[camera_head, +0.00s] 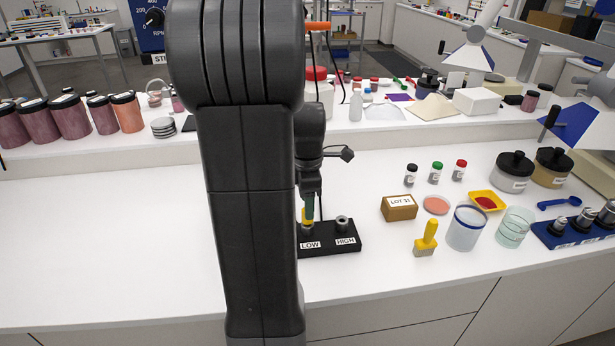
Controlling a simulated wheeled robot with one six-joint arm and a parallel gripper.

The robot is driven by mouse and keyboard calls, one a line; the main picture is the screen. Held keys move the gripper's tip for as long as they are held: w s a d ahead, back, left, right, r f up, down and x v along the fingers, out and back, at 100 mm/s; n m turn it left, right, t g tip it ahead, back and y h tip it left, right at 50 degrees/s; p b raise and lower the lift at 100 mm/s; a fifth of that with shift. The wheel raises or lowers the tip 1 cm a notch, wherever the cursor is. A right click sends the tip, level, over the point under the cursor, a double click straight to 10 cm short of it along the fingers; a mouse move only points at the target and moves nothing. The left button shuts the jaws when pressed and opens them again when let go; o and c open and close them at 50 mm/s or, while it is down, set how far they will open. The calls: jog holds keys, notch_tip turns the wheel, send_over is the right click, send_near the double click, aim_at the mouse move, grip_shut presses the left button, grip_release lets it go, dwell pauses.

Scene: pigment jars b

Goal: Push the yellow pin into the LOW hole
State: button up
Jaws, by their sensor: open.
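A black block (325,248) with labels LOW and HIGH stands on the white bench, its left part hidden behind my arm. A metal collar (307,230) stands behind the LOW label, and another (342,223) behind the HIGH label. A yellow pin (306,216) is upright at the LOW collar, partly hidden by my arm and gripper. How deep it sits is too small to tell. My gripper (310,209) is open and points down right at the pin. Whether it touches the pin cannot be told.
Right of the block are a small box marked LOT 31 (399,207), a yellow-handled tool (427,238), a yellow tray (487,201) and a glass beaker (467,229). Small vials (436,172) stand behind. The bench left of my arm is clear.

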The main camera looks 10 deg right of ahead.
notch_tip(320, 180, up, 10)
jog(key=shift+f, duration=0.15)
dwell(0.3)
notch_tip(320, 180, down, 14)
jog(key=shift+r, duration=0.1)
jog(key=shift+r+p, duration=0.3)
jog(key=shift+p, duration=0.15)
jog(key=shift+r, duration=0.15)
